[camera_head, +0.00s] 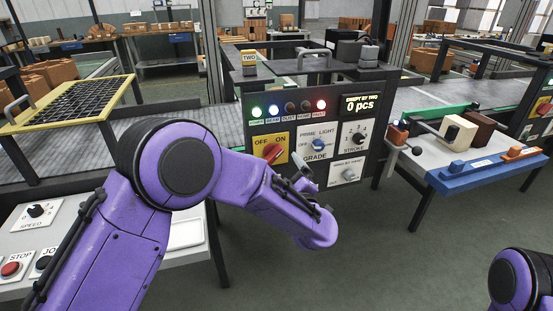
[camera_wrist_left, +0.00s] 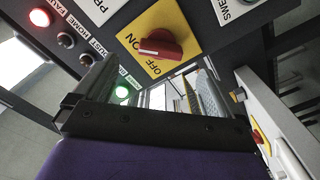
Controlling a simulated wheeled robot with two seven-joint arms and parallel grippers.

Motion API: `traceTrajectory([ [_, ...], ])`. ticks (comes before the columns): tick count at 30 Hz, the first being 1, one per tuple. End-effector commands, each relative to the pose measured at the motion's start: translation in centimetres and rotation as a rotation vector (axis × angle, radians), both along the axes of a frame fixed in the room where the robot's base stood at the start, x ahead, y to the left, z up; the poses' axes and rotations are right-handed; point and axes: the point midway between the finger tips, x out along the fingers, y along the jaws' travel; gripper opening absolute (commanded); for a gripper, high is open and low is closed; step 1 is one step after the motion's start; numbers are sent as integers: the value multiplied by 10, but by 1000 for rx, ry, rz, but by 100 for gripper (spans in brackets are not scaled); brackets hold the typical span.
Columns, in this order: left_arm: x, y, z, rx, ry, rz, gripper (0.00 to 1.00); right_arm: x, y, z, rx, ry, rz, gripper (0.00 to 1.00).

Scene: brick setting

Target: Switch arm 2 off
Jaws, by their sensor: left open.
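The control panel marked TWO (camera_head: 249,57) stands ahead of me. Its red rotary switch (camera_head: 272,152) sits on a yellow plate (camera_head: 267,138) lettered OFF on the left and ON on the right. The switch also shows in the left wrist view (camera_wrist_left: 162,45), its handle turned toward the lettering; I cannot tell exactly which mark it points to. My left gripper (camera_head: 302,172) is just right of and below the switch. My right gripper is out of view; only my right forearm shows.
The panel has lit green (camera_head: 256,111), blue and red lamps, a grade knob (camera_head: 318,145), a stroke knob (camera_head: 358,139) and a display (camera_head: 362,103) reading 0 pcs. A conveyor (camera_head: 190,125) runs behind. A side table (camera_head: 480,165) stands right. Floor in front is clear.

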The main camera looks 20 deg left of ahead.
Motion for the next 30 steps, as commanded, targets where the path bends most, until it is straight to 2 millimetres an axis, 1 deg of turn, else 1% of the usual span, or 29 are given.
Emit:
traceTrajectory([
  [3, 23, 16, 1, -1, 2, 2, 98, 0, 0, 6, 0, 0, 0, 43],
  [6, 41, 28, 0, -1, 2, 1, 98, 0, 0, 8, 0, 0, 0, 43],
  [9, 55, 37, 0, 0, 2, -1, 98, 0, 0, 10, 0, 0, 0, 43],
  [14, 66, 44, -1, 2, 3, -3, 98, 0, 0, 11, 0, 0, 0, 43],
  [21, 67, 44, -1, 2, 3, -4, 98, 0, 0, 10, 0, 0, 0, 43],
  [23, 67, 44, -1, 2, 3, -4, 78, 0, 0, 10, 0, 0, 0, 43],
  [24, 67, 44, -1, 2, 3, -4, 65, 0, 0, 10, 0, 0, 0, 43],
  [26, 67, 44, -1, 2, 3, -4, 46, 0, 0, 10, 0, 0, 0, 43],
  [30, 67, 44, -1, 1, 2, -4, 47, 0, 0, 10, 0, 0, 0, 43],
])
